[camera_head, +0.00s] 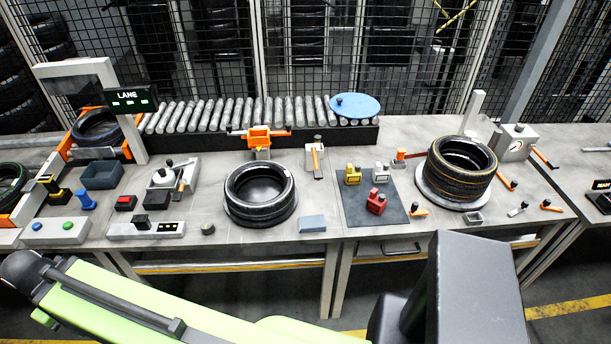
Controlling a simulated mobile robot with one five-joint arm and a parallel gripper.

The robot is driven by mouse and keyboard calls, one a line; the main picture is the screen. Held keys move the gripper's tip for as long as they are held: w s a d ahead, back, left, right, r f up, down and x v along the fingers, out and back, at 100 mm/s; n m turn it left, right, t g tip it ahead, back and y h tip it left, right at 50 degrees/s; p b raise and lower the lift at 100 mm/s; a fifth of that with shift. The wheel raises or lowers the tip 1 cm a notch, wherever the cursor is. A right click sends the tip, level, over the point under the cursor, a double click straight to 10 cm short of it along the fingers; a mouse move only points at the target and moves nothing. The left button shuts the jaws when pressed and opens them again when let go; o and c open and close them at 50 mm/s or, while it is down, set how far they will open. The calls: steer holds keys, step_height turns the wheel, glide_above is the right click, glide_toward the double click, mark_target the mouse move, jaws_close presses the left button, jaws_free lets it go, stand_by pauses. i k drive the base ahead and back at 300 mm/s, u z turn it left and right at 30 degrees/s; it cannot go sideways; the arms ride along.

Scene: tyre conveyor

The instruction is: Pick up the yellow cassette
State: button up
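The yellow cassette (353,175) is a small block with a knob on top. It stands at the back left of a dark mat (358,211) on the grey bench. A white cassette (380,173) stands just right of it, and a red one (376,202) stands in front of them. Nothing touches the yellow cassette from above. My green and black arm crosses the bottom of the view, nearer than the bench. No gripper fingers show.
Left of the mat lies a tyre (260,194), with a blue-grey block (312,223) in front of it. A tyre stack (459,170) stands right of the mat, beside an orange-handled lever (409,156). A roller conveyor (250,113) runs behind.

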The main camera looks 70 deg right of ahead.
mark_target(351, 177)
steer(key=u, duration=1.05)
steer(key=k, duration=2.45)
steer(key=z, duration=0.95)
steer(key=i, duration=1)
